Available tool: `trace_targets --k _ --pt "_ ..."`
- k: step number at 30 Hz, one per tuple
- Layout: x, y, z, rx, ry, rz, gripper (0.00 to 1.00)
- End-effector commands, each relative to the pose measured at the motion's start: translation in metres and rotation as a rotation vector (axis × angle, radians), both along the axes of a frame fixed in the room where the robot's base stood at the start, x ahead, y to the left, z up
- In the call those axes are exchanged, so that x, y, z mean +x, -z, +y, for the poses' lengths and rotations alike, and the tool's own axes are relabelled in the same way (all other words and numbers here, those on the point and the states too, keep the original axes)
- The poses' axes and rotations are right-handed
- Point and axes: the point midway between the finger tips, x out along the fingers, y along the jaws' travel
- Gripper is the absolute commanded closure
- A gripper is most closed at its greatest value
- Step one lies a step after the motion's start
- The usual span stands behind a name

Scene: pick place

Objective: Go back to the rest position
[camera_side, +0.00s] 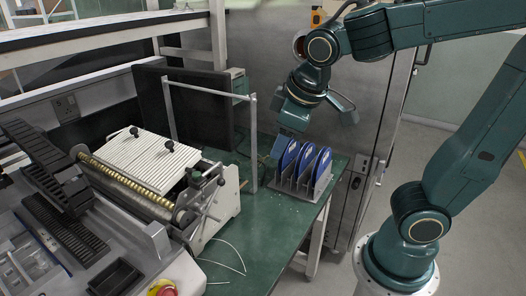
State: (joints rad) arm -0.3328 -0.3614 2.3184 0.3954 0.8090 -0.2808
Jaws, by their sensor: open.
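My gripper (308,128) hangs from the raised arm in the upper middle of the side view, tilted, just above the grey rack (300,191). Its jaws are spread apart and I see nothing held between them. The rack stands on the right part of the green table and holds three blue discs with pale edges: a left disc (288,157), a middle disc (305,161) and a right disc (322,164). They stand upright side by side. The lower part of the gripper is close to the left disc; I cannot tell whether they touch.
A machine with a ribbed white top (145,155) and a brass roller stands left of the rack. A grey metal frame (252,140) rises between them. A dark panel (190,108) and a steel cabinet (275,60) are behind. The green table (270,235) is mostly clear in front.

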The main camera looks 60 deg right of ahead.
Motion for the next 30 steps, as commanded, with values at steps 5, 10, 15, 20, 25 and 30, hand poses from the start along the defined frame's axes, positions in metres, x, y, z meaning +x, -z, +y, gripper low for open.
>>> trace_targets --k 5,10,15,20,25,30 --pt "-0.032 -0.005 -0.012 0.104 0.083 -0.041 0.5" --pt "-0.06 -0.006 -0.015 0.187 0.149 -0.076 0.5" --pt "-0.081 -0.004 -0.014 0.24 0.193 -0.1 0.5" --pt "-0.089 -0.003 -0.012 0.262 0.209 -0.111 0.5" --pt "-0.09 -0.002 -0.011 0.265 0.212 -0.111 0.5" --pt "-0.09 -0.002 -0.011 0.265 0.211 -0.111 0.5"
